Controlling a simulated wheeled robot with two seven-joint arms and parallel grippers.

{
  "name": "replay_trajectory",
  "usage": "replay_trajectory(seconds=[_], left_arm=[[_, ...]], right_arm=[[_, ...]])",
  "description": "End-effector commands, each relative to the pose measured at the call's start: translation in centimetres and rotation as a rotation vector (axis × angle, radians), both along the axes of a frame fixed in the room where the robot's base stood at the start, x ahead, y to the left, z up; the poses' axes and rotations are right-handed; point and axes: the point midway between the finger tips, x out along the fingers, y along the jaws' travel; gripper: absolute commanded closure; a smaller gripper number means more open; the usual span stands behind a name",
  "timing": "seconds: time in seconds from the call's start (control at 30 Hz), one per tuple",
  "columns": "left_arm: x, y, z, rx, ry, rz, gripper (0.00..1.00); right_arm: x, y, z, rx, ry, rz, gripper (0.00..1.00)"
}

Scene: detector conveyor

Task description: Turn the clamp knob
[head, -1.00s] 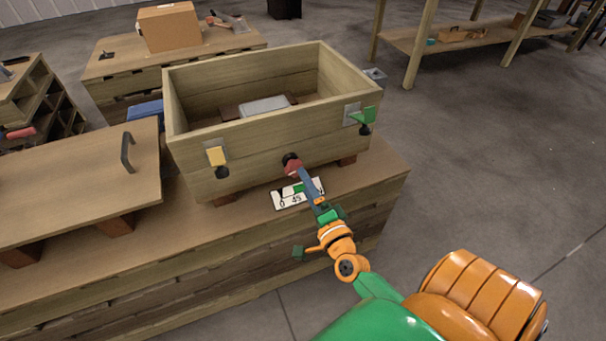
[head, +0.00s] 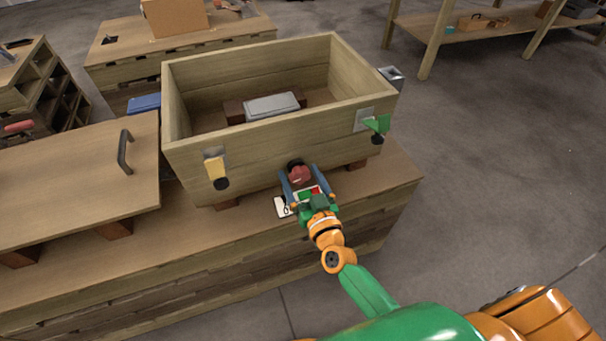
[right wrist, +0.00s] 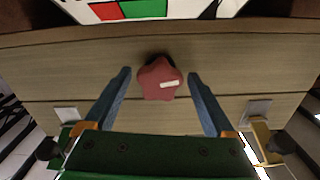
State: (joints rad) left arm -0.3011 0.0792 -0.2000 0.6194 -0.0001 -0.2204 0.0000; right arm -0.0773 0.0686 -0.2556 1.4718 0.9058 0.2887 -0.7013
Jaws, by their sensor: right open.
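The clamp knob (head: 300,174) is a red, lobed knob on a dark stem at the middle of the wooden box's front wall (head: 262,150). It also shows in the right wrist view (right wrist: 158,80), with a white mark on its face pointing to the right. My right gripper (head: 302,178) is open, with one blue finger on each side of the knob. In the right wrist view the gripper (right wrist: 158,88) shows clear gaps between both fingers and the knob. My left gripper is in neither view.
A yellow latch (head: 215,167) and a green latch (head: 377,124) sit on the box's front wall. A grey block (head: 271,104) lies inside the box. A marked card (head: 282,207) is below the knob. A wooden lid with a handle (head: 125,151) lies at left.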

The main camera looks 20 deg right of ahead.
Motion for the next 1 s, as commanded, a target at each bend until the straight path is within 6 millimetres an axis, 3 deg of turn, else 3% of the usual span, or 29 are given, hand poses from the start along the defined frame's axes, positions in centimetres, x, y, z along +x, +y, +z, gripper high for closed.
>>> replay_trajectory(seconds=[0.27,0.37,0.6,1.0], left_arm=[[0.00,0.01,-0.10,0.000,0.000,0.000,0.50],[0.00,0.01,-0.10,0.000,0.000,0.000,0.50],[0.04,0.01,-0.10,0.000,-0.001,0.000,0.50],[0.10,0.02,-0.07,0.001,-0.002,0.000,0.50]], right_arm=[[0.62,0.02,0.01,0.002,0.001,0.000,0.10],[0.61,0.01,0.02,0.002,0.001,0.000,0.32],[0.60,0.01,0.02,0.003,0.001,0.000,0.96],[0.59,0.01,0.01,0.100,0.004,0.000,0.96]])
